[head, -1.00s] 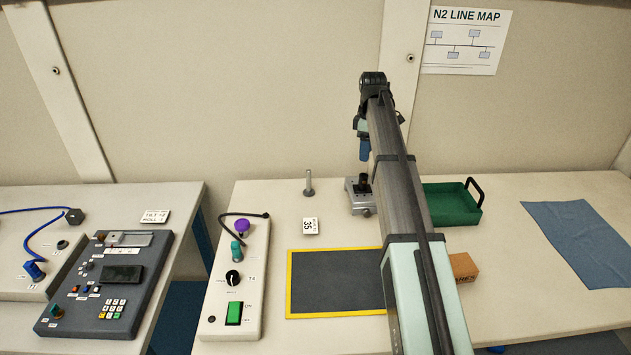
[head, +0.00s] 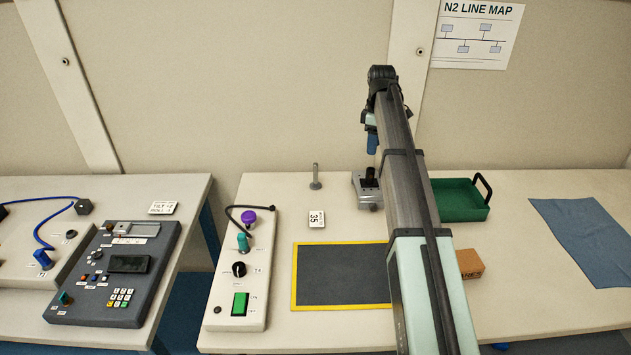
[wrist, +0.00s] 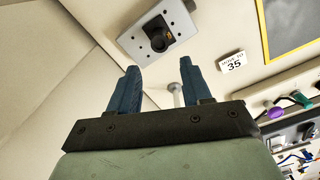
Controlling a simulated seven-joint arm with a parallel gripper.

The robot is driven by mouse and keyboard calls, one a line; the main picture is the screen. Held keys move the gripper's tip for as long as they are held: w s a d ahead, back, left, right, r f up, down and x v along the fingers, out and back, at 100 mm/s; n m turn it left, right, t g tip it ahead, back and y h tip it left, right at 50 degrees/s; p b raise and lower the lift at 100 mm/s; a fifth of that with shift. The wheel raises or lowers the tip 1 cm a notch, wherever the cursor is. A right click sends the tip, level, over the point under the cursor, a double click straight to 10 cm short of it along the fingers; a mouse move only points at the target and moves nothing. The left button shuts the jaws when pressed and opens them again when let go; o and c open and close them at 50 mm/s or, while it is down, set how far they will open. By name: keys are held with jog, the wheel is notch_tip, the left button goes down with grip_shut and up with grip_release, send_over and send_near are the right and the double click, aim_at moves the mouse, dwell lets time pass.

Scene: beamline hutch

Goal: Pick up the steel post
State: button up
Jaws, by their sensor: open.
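The steel post (head: 316,178) stands upright on its round foot on the bench, left of the grey mount with a black knob (head: 368,189). In the wrist view the post (wrist: 175,91) shows beyond my fingers, close to the right finger, with part of it hidden by the gripper body. My gripper (wrist: 160,82) is open, its blue fingers apart with nothing held. In the head view my gripper (head: 372,143) hangs above the mount, right of the post and higher than it. The mount (wrist: 157,33) also shows past the fingertips in the wrist view.
A "35" card (head: 317,219) lies in front of the post. A yellow-edged dark mat (head: 340,275), a switch box (head: 228,300), a green tray (head: 455,212), a brown block (head: 470,264) and a blue cloth (head: 590,245) are on the bench. The wall is behind.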

jog(key=w+a+f+n, duration=0.1)
jog(key=w+a+n, duration=0.1)
jog(key=a, duration=1.1)
jog(key=n, duration=0.2)
send_over(314, 164)
jog(key=shift+f, duration=0.4)
jog(key=shift+n, duration=0.8)
jog(key=shift+f, duration=0.2)
notch_tip(314, 164, down, 8)
jog(key=shift+f, duration=0.1)
jog(key=shift+w+d+f, duration=0.1)
jog(key=shift+d+f, duration=0.05)
jog(key=shift+f, duration=1.15)
jog(key=shift+w+d+f, duration=0.1)
jog(key=shift+f, duration=1.2)
grip_shut()
